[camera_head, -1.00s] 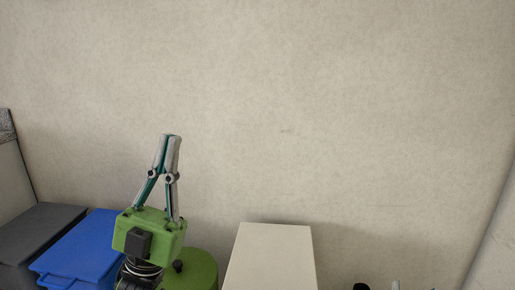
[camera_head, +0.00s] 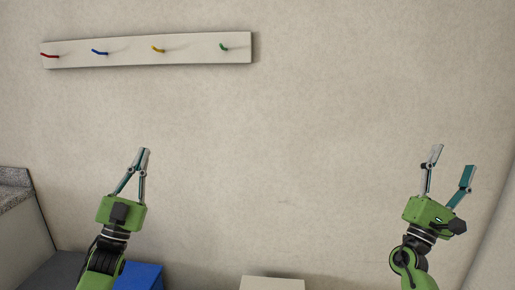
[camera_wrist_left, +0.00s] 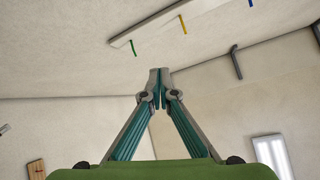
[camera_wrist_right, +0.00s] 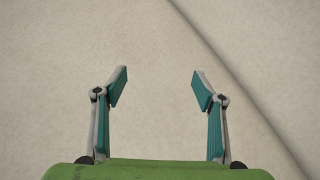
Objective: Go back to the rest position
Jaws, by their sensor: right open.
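My left gripper (camera_head: 142,153) is green with grey and teal fingers. It points up in front of the wall at the left of the head view. Its fingertips meet in the left wrist view (camera_wrist_left: 159,73), with nothing seen between them. My right gripper (camera_head: 452,162) is raised in front of the wall at the right of the head view. Its fingers stand wide apart and empty in the right wrist view (camera_wrist_right: 160,78).
A pale rack (camera_head: 190,52) with red, blue, yellow and green hooks is on the wall. A blue box (camera_head: 140,276), a dark box (camera_head: 50,270) and a beige box (camera_head: 272,284) are low down. A speckled counter (camera_head: 12,188) is at the left. Between the arms is bare wall.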

